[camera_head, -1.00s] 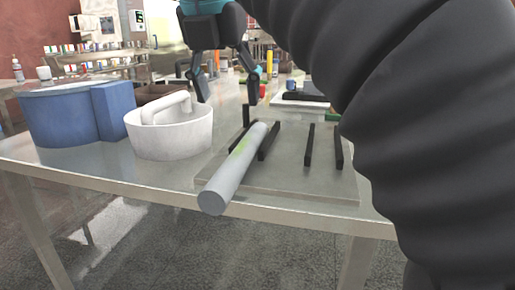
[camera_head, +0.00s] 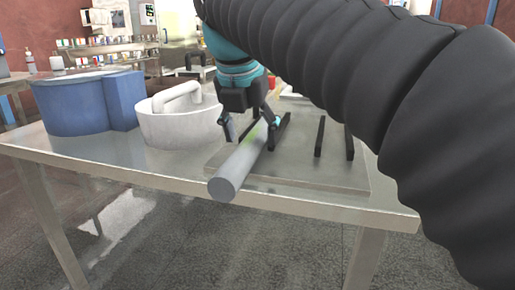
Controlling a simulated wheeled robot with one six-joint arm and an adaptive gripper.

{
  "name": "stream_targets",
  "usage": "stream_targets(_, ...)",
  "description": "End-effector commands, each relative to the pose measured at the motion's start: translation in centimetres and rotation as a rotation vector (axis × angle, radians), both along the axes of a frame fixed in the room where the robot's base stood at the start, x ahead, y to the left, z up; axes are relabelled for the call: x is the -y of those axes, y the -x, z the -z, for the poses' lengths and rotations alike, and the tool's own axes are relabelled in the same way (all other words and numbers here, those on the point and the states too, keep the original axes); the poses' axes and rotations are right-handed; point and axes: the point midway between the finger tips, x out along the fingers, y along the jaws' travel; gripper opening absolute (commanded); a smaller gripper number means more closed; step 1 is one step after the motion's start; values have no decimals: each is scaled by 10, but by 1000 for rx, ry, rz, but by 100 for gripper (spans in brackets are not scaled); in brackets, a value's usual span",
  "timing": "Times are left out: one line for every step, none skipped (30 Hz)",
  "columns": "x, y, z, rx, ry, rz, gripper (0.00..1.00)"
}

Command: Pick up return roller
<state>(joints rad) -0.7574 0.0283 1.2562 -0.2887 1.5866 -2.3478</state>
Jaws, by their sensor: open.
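The return roller is a long grey cylinder (camera_head: 237,172) with a faint green patch. It lies on a flat grey board (camera_head: 305,172), with its near round end sticking out past the board's front edge. My gripper (camera_head: 251,130) is over the roller's far part, pointing down and open. One finger is at the roller's left side and the other at its right, beside a black bar. I cannot tell whether the fingers touch the roller. The roller's far end is partly hidden by my gripper.
Several black bars (camera_head: 320,137) stand on the board right of the roller. A white tub with a handle (camera_head: 180,128) and a blue container (camera_head: 85,105) stand to the left on the metal table (camera_head: 100,155). My dark arm covers the upper right.

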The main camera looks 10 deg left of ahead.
Motion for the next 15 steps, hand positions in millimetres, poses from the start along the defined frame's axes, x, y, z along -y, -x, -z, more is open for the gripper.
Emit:
stream_targets(1,-2,8,-1,0,1,70)
stream_targets(1,-3,10,-1,0,1,70)
stream_targets(1,-5,13,0,1,1,70)
stream_targets(1,-5,15,0,0,0,70)
stream_targets(1,-6,16,0,0,0,70)
stream_targets(1,-6,17,0,0,0,70)
stream_targets(1,-6,17,0,0,0,70)
stream_targets(1,-7,17,0,-1,0,70)
stream_targets(1,-6,17,0,-1,0,70)
stream_targets(1,-6,17,0,-1,0,70)
stream_targets(1,-6,17,0,-1,0,70)
stream_targets(1,-6,17,0,-1,0,70)
stream_targets(1,-6,17,0,-1,0,67)
stream_targets(1,-6,17,0,-1,0,60)
stream_targets(1,-6,17,0,-1,0,50)
